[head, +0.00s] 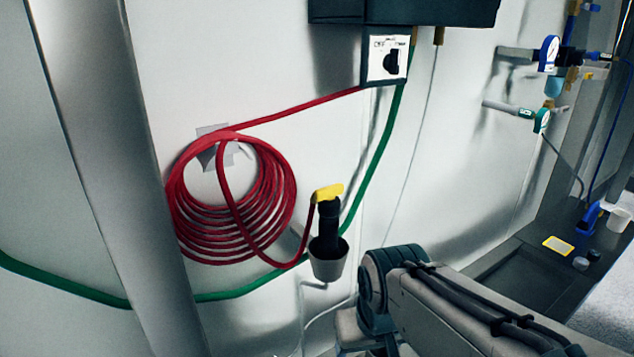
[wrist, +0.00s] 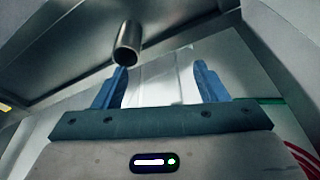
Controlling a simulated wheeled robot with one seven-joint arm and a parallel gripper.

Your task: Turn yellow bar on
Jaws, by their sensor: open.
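The yellow bar (head: 328,192) sits on top of a black cylindrical fitting (head: 329,220) in the head view. The fitting stands in a grey cup-shaped holder (head: 328,262) against the wall, and the red hose runs to it. My arm is at the lower right of the head view, with its end below the holder and my gripper's fingers out of that view. In the wrist view my gripper (wrist: 161,88) is open, its two blue fingers apart with nothing between them. The yellow bar does not show in the wrist view.
A coiled red hose (head: 185,225) hangs on the wall left of the bar. A green hose (head: 75,290) runs behind the holder. A switch box (head: 386,57) is above. Gauges (head: 549,54) and a dark counter (head: 515,262) are at right. A metal tube (wrist: 127,45) is beyond my fingers.

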